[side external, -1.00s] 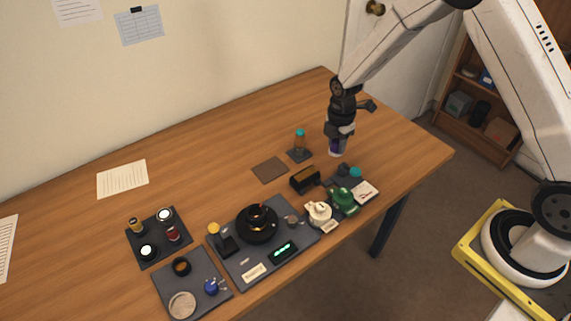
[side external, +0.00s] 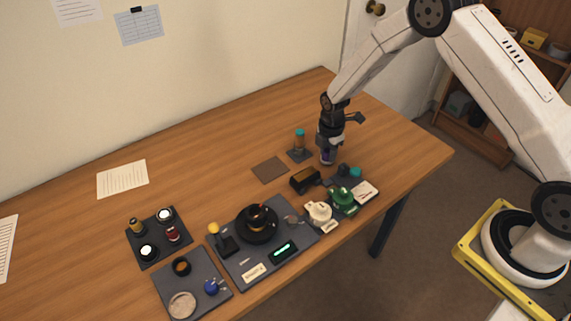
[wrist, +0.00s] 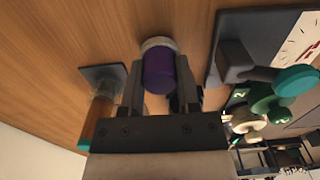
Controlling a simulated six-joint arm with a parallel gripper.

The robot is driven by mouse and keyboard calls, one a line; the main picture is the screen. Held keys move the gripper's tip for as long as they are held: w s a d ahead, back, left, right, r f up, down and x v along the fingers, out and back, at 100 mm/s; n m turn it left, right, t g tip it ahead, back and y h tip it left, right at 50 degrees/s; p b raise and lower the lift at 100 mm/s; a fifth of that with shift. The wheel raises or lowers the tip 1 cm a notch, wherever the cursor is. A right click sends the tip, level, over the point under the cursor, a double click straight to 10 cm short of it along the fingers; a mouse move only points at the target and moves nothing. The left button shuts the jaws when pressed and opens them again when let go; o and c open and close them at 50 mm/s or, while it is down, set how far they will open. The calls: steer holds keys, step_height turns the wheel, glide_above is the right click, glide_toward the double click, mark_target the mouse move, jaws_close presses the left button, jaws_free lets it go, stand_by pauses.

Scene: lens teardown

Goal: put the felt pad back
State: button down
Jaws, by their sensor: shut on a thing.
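My gripper (side external: 327,153) is shut on a purple cylinder (wrist: 159,72) with a pale rim at its far end. The cylinder is upright at the right part of the table, and I cannot tell if it touches the wood. No thing is plainly the felt pad. A flat brown square (side external: 270,169) lies on the table to the left of my gripper. A round beige textured disc (side external: 182,305) lies on the front left tray. Either may be the pad.
A teal-capped amber bottle (side external: 299,141) stands on a small dark base close left of my gripper. A dark box (side external: 305,180), a green item (side external: 343,198) and a cream item (side external: 319,212) stand in front. A black lens (side external: 257,224) is on the middle mat.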

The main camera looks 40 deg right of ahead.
mark_target(328, 150)
steer(key=shift+f, duration=0.35)
steer(key=shift+f, duration=0.15)
steer(key=shift+c, duration=1.6)
jaws_free()
step_height(328, 150, up, 12)
steer(key=shift+r, duration=0.2)
